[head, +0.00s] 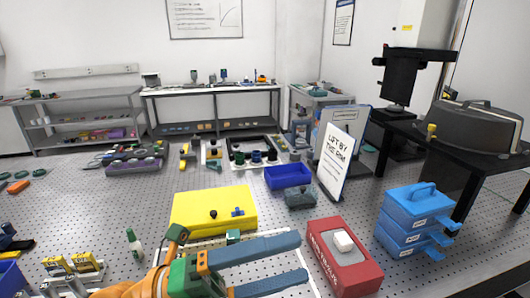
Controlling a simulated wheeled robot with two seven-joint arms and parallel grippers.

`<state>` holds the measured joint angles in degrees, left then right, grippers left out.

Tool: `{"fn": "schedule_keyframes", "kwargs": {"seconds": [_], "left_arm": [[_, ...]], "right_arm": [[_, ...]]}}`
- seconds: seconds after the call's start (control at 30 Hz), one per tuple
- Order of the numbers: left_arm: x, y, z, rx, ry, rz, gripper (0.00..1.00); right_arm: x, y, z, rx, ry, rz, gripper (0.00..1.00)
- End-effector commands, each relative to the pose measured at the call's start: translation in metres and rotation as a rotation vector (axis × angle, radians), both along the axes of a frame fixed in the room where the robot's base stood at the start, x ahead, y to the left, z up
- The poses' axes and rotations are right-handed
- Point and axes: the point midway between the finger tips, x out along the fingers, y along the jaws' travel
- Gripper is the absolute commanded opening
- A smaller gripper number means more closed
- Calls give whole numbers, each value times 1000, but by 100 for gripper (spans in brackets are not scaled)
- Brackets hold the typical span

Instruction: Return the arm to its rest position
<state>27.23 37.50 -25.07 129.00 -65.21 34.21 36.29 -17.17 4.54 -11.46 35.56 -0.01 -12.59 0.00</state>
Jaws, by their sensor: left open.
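My left gripper (302,259) comes in from the bottom of the head view, with an orange and green wrist. Its two long blue-grey fingers point right and stand apart, with nothing seen between them. They appear over the perforated table top (130,205), in front of the yellow box (190,213) and just left of the red box (337,262). I cannot tell their exact height or whether they touch anything. A small green block (233,237) shows just behind the upper finger. My right gripper is not in view.
A white block (343,241) sits on the red box. Blue stacked drawers (405,216) stand at right. An upright sign (337,160), a blue bin (287,177) and a grey lidded container (300,196) are behind.

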Motion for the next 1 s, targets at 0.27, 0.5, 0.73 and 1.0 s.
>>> {"fn": "schedule_keyframes", "kwargs": {"seconds": [0.27, 0.5, 0.73, 1.0], "left_arm": [[120, 173, -93, -916, 953, 904, 100], [46, 206, -273, -800, 1637, 1429, 100], [-56, 192, -349, -525, 2084, 1647, 100], [-85, 184, -468, -368, 2243, 1717, 100]], "right_arm": [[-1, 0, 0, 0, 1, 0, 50], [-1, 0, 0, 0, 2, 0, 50], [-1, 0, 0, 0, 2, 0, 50], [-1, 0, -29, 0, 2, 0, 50]]}}
